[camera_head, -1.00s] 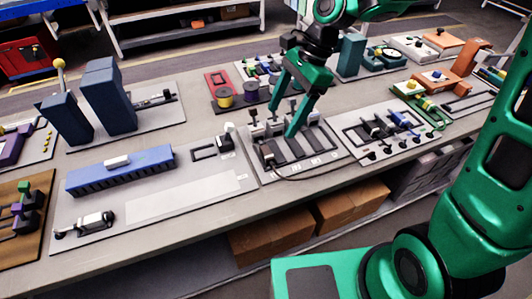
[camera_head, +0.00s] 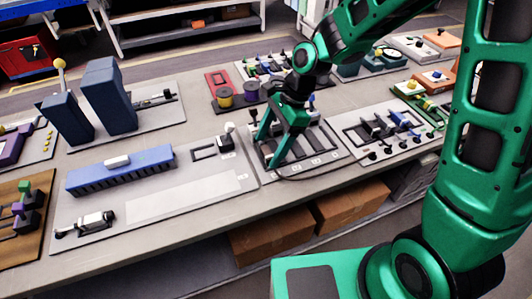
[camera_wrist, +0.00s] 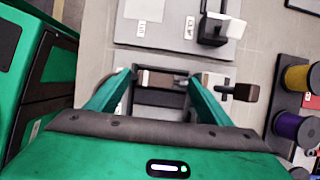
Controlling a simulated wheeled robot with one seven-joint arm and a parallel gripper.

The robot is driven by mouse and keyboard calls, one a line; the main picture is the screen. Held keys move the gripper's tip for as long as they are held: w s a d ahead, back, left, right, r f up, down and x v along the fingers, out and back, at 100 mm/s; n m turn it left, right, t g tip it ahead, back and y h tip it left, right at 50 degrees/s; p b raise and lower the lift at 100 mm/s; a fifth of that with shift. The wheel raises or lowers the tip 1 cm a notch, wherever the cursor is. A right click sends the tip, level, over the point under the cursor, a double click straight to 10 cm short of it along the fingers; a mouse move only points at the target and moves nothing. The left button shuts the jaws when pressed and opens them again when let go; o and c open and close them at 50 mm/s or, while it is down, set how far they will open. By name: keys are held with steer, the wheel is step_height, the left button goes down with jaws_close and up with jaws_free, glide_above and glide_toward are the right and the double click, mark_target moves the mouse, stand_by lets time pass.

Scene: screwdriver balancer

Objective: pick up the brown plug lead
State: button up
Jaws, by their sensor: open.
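My gripper (camera_head: 267,152) is open over the front left part of a grey panel (camera_head: 322,160) with dark slots and small upright plugs. In the wrist view, my gripper (camera_wrist: 160,78) has its green fingers spread. A small brown piece, seemingly the brown plug lead (camera_wrist: 157,78), lies between the fingertips. There is a gap beside it, and I cannot tell whether either finger touches it. A dark brown handle-like piece (camera_wrist: 241,92) is just outside the right finger. In the head view my fingers and wrist hide most of the plugs.
Yellow (camera_wrist: 298,78) and purple (camera_wrist: 287,124) spools stand to the right in the wrist view. A blue block (camera_head: 120,170) is on the board to the left. Another panel with plugs (camera_head: 385,130) is at right.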

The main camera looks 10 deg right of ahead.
steer(key=shift+f, duration=0.15)
steer(key=c, duration=1.1)
steer(key=shift+o, duration=0.2)
